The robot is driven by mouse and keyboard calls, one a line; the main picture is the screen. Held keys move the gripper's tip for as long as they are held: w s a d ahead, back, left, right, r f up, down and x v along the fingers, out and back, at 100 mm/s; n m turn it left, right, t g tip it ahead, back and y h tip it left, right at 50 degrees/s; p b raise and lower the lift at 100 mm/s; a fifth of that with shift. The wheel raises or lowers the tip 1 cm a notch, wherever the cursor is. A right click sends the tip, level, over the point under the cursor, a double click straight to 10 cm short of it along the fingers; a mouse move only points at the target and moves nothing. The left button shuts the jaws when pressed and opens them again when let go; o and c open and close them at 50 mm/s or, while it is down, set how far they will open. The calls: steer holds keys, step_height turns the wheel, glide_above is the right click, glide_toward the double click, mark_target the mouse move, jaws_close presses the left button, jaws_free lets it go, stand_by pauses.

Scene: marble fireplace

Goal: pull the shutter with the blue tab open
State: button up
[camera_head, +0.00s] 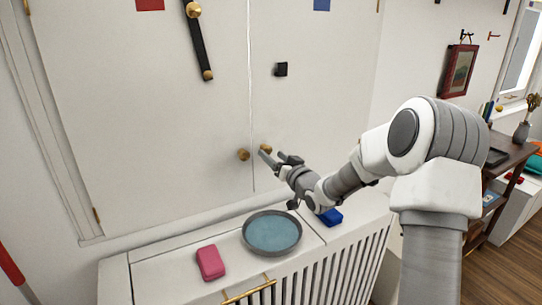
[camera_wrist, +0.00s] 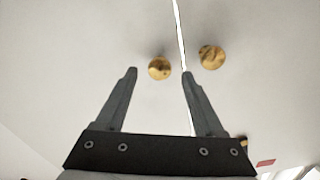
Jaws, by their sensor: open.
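The right shutter (camera_head: 315,110) carries a blue tab (camera_head: 322,4) at its top and stands closed against the left shutter. Its round brass knob (camera_head: 266,149) sits low by the seam, partly behind my gripper. My gripper (camera_head: 273,155) is open and empty in front of this knob. The wrist view appears turned over. There the blue-tab shutter's knob (camera_wrist: 159,68) shows between the fingertips, apparently clear of both. The other shutter's knob (camera_wrist: 212,56) is outside the fingers, across the seam.
The left shutter (camera_head: 140,120) has a red tab (camera_head: 150,4) and a black bar (camera_head: 199,45) with brass ends. A dark square piece (camera_head: 281,69) is on the right shutter. Below, a slatted cabinet (camera_head: 150,270) bears a pink object (camera_head: 210,262), a round dish (camera_head: 272,232) and a blue object (camera_head: 331,217).

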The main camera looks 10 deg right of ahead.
steer(key=shift+x, duration=1)
jaws_close()
stand_by(0.8)
